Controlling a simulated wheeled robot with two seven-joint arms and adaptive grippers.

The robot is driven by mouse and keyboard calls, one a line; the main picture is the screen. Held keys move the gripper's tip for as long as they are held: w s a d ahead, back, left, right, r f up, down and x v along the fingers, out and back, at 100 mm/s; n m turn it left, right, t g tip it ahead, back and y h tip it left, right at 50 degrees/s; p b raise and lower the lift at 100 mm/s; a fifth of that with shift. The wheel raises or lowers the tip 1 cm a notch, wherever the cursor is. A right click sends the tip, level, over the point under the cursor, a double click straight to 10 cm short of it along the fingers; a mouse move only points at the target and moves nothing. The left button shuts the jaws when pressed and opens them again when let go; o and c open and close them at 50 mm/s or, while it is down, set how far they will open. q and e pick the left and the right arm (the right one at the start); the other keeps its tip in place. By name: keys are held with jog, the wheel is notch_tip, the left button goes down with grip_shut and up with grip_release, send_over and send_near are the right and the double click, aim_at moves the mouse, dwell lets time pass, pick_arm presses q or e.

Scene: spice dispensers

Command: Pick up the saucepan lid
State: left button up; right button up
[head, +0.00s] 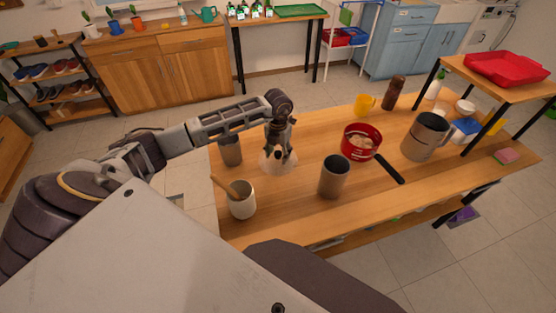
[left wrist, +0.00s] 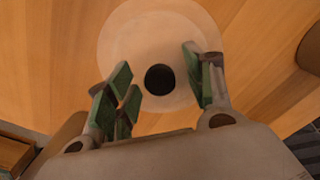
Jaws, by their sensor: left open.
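The saucepan lid (head: 268,165) is a pale, see-through disc lying flat on the wooden table in the head view. In the left wrist view the lid (left wrist: 125,38) shows as a translucent circle with a round black knob (left wrist: 160,79) at its middle. My left gripper (head: 280,154) is right above the lid, fingers pointing down. In the left wrist view its green-padded fingers (left wrist: 160,88) are open, on either side of the knob, and hold nothing. Contact with the knob cannot be told. The red saucepan (head: 361,143) stands to the right, its black handle pointing toward the front right.
A grey canister (head: 230,151) stands close left of the lid, and another grey canister (head: 334,177) stands to its right front. A white crock with a wooden utensil (head: 241,200) is at the front left.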

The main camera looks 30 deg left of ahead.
aim_at(278, 152)
pick_arm(q)
grip_shut()
jog(key=shift+r, duration=0.15)
jog(key=shift+r, duration=4.9)
